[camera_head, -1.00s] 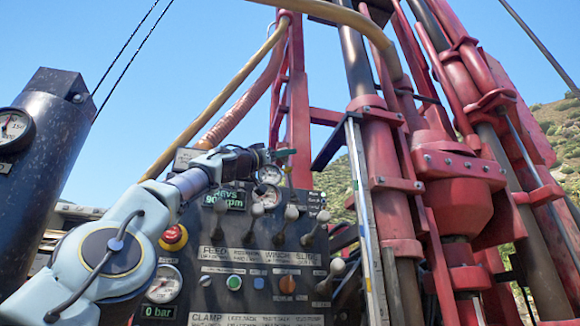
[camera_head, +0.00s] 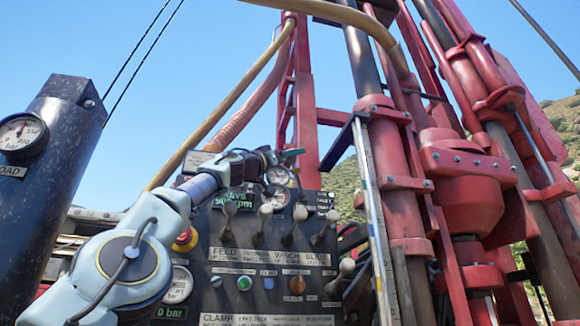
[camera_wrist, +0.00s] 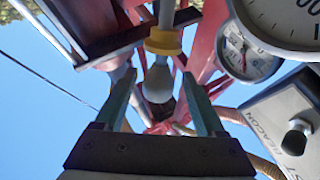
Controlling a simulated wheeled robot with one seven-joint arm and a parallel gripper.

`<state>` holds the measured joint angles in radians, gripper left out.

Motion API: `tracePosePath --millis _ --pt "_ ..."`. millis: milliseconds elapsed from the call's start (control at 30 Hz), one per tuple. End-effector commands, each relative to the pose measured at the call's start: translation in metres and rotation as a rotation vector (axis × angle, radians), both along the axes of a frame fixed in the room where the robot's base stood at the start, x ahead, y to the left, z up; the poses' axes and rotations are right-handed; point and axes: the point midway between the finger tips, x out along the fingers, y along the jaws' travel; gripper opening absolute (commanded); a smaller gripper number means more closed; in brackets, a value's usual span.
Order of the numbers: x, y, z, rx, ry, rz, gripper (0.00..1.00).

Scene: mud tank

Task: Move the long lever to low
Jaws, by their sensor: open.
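My gripper (camera_head: 288,156) is in front of the top of the dark control panel (camera_head: 255,262), near two small gauges. In the wrist view my gripper (camera_wrist: 159,78) is open, with its two green-grey fingers apart. A pale rounded knob (camera_wrist: 158,83) shows between the fingers, with a yellow collar (camera_wrist: 163,42) and a grey rod above it. I cannot tell whether the fingers touch it. Several levers with pale knobs stand on the panel, including one in the upper row (camera_head: 300,213) and one at the lower right (camera_head: 347,266). Which lever is the long one is unclear.
A red emergency button (camera_head: 186,238) is beside my arm. A black cylinder with a gauge (camera_head: 22,133) stands at left. Red drill rig columns (camera_head: 385,165) rise at right, and hoses (camera_head: 230,105) run above the panel. Open sky lies above my arm.

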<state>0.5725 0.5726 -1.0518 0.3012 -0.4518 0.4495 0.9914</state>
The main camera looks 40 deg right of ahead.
Motion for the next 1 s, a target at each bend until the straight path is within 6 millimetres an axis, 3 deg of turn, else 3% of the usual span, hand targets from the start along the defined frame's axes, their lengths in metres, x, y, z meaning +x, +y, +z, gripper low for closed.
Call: tracePosePath --millis 267,700,1000 --pt "-0.001 0.01 -0.01 -0.001 -0.002 0.003 0.72" --pt "-0.006 0.053 -0.039 0.0 -0.001 0.002 0.72" --pt "-0.007 0.063 -0.041 0.0 0.0 0.0 0.72"
